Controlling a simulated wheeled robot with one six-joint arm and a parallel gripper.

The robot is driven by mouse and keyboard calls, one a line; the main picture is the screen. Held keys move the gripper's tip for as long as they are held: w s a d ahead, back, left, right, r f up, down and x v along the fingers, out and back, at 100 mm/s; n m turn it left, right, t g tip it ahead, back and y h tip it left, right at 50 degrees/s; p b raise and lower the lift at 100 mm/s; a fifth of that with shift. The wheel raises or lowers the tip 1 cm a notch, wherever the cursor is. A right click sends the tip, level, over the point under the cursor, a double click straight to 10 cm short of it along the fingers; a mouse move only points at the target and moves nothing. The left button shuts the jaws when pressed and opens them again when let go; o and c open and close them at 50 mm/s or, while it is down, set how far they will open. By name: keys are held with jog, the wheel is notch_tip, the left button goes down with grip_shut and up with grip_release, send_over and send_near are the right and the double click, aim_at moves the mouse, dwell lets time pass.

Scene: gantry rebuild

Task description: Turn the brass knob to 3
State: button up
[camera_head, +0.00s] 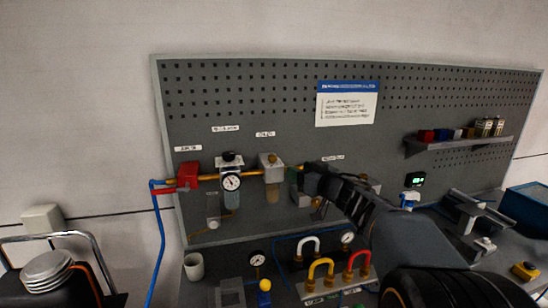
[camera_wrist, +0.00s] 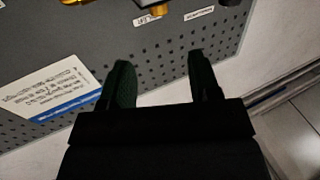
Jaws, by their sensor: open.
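In the head view my gripper (camera_head: 312,185) is in front of the pegboard panel (camera_head: 220,130), at the right part of the brass pipe line, and covers some of the fittings there. A small brass-coloured part (camera_head: 317,203) shows just below it; I cannot tell whether this is the knob. In the wrist view the two dark fingers of my gripper (camera_wrist: 160,74) are apart with nothing between them. A brass-coloured part (camera_wrist: 157,9) shows at the top edge, beyond the fingers, beside a white label (camera_wrist: 148,19). No number scale is readable.
A red valve (camera_head: 187,175), a gauge (camera_head: 232,183) and a grey-topped unit (camera_head: 271,162) line the pipe at left. A shelf (camera_head: 470,145) with small blocks juts out at right.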

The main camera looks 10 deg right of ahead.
aim_at(275, 157)
jog(key=p+x, duration=0.2)
jog(key=x, duration=1.1)
jog(key=shift+w+p, duration=0.15)
jog(key=shift+p, duration=0.25)
jog(key=c, duration=0.9)
